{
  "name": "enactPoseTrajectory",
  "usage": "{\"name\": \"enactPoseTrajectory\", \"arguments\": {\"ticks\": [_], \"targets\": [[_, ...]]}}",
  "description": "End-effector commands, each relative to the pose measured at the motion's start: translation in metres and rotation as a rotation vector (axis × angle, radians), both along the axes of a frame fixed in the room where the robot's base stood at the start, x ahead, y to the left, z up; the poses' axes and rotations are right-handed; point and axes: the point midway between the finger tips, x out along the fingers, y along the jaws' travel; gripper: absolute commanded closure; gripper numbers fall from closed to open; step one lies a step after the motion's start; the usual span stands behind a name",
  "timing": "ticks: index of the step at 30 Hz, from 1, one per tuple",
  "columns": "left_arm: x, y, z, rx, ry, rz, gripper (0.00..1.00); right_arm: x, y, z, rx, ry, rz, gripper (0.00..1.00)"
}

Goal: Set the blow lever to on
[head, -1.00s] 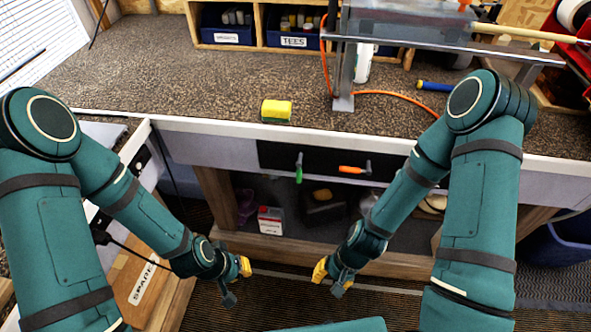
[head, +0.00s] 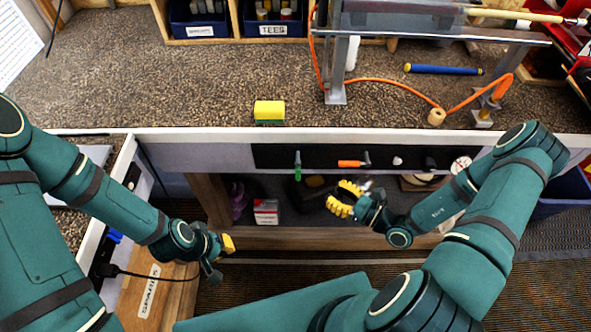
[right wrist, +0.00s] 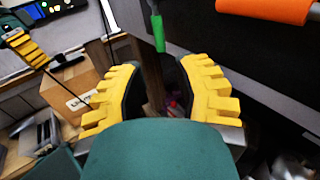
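A black panel (head: 330,156) on the bench front carries a green-handled lever (head: 297,165) that hangs down and an orange-handled lever (head: 351,163) that lies level. I cannot read which is the blow lever. My right gripper (head: 339,197) is open and empty, below the orange lever and right of the green one. In the right wrist view, the green lever (right wrist: 158,31) shows ahead above the gap between the fingers, and the orange handle (right wrist: 264,9) is at the upper right. Neither is touched. My left gripper (head: 220,256) is low at the left, away from the panel; its opening is unclear.
A yellow-green sponge (head: 269,112) lies near the bench edge above the panel. A gauge (head: 461,164) and small knobs sit to the right on the bench front. An orange hose (head: 390,85) runs over the bench. A shelf (head: 330,238) lies below the panel.

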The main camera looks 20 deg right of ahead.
Motion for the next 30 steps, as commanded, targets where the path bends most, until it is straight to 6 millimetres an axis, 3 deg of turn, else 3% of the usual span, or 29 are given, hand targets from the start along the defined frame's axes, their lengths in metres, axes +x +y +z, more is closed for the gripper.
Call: {"name": "enactPoseTrajectory", "arguments": {"ticks": [18,30], "targets": [[-0.003,0.0,-0.01,-0.002,0.006,-0.006,1.0,0.083,0.073,-0.001,-0.001,0.0,0.008,0.69],[-0.004,-0.001,-0.011,-0.002,0.008,-0.006,1.0,0.095,0.083,0.0,-0.001,0.002,0.006,0.69]]}}
